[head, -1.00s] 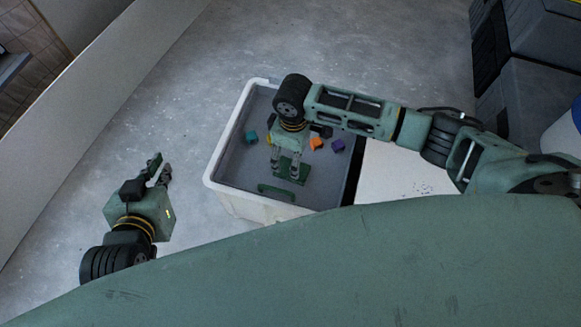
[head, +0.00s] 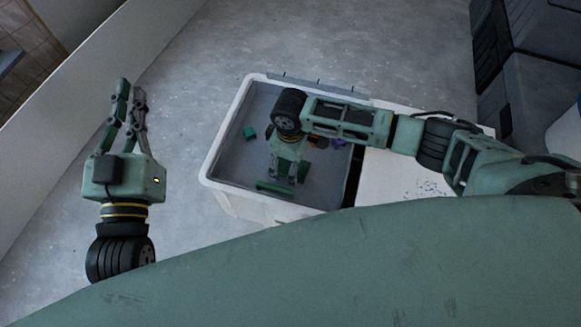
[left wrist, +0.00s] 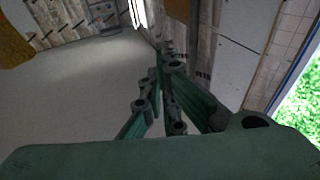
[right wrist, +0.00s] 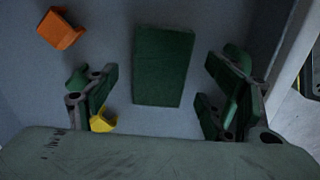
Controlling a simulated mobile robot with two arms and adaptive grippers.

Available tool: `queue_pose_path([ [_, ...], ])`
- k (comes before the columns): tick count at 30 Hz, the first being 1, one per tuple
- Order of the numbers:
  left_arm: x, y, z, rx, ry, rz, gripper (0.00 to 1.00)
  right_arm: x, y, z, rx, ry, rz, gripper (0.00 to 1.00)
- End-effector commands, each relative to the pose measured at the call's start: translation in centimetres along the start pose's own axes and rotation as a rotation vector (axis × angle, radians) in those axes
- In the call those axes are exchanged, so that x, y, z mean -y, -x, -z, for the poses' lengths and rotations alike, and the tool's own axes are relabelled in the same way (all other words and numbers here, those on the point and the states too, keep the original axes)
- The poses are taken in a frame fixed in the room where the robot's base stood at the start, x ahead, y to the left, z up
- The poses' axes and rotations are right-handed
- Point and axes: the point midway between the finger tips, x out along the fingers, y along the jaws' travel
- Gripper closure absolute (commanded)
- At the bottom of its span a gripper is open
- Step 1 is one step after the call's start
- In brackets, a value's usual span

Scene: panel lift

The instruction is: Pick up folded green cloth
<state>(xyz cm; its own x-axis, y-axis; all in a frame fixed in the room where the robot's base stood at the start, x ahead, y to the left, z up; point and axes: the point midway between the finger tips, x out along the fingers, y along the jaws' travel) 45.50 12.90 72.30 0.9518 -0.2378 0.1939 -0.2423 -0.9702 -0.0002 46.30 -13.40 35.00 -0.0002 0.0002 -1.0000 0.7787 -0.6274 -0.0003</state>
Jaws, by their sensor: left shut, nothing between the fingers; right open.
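The folded green cloth (right wrist: 163,66) lies flat on the grey bin floor in the right wrist view, a dark green rectangle. My right gripper (right wrist: 166,100) is open, its fingers on either side of the cloth's near end and apart from it. In the head view my right gripper (head: 286,178) points down inside the white bin (head: 213,160), and hand and arm hide much of the cloth. My left gripper (head: 130,92) is shut and empty, raised left of the bin with its fingers pointing away. It also shows in the left wrist view (left wrist: 166,62).
Inside the bin are a teal block (head: 249,132), a purple block (head: 338,142), an orange block (right wrist: 60,30) and a yellow block (right wrist: 103,121). A white surface (head: 400,180) adjoins the bin's right side. Dark cases (head: 530,95) stand at upper right. Floor is open behind the bin.

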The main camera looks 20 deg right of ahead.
Motion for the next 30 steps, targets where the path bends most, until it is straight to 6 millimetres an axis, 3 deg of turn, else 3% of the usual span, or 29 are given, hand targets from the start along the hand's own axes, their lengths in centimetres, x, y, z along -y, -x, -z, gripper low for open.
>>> queue_pose_path([
  [11,-0.16,-0.04,1.20,-0.059,0.002,-0.003,1.00,0.00,-0.49,-0.02,0.000,0.000,0.000,0.25],
  [27,-0.13,-0.03,1.12,-0.056,0.001,-0.002,1.00,-0.02,-0.48,-0.03,0.000,0.000,-0.001,0.71],
  [30,-0.12,-0.03,1.11,-0.056,0.001,-0.002,1.00,-0.03,-0.47,-0.02,0.000,0.000,-0.001,0.73],
])
